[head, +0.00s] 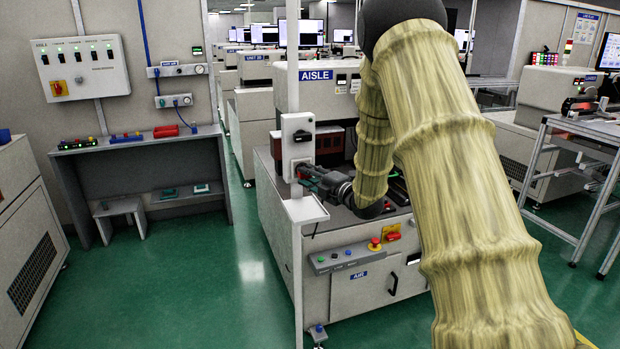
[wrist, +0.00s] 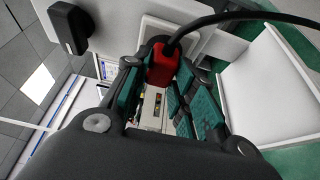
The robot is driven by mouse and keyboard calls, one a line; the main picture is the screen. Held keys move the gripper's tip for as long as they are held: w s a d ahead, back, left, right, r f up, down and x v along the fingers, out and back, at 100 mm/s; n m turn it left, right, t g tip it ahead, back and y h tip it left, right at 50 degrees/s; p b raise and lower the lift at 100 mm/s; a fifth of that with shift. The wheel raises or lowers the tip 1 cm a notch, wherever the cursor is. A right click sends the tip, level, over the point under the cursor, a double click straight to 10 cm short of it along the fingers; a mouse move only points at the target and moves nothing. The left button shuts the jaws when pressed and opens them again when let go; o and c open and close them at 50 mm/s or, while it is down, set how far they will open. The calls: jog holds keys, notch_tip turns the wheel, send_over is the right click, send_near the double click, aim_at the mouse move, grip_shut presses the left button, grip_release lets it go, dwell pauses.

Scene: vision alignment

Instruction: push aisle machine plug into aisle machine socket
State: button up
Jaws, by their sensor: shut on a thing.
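The aisle machine plug (wrist: 162,66) is a red block with a black cable, between the tips of my gripper in the wrist view. My gripper (head: 308,178) has teal finger pads and is shut on the plug, beside the pale panel (head: 297,130) on the post left of the AISLE machine (head: 318,95). In the wrist view the plug's far end is against or very near a pale square socket plate (wrist: 152,30). The plug hides the socket opening, so I cannot tell how deep the plug sits. In the head view the plug is small and mostly covered by my gripper.
A pale tray (head: 306,211) juts from the post below my gripper; it also shows in the wrist view (wrist: 270,95). The black cable (wrist: 255,15) runs off to the right. A control box with an emergency stop (head: 375,244) is on the machine's front. Open green floor lies left.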

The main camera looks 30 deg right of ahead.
jog(key=shift+w+d, duration=0.15)
jog(key=shift+w, duration=0.4)
dwell(0.4)
jog(key=o, duration=1)
jog(key=shift+s, duration=0.1)
jog(key=s, duration=0.4)
jog(key=s+d, duration=0.1)
jog(key=s, duration=0.3)
jog(key=s+d, duration=0.1)
jog(key=s, duration=0.2)
jog(key=shift+s, duration=0.4)
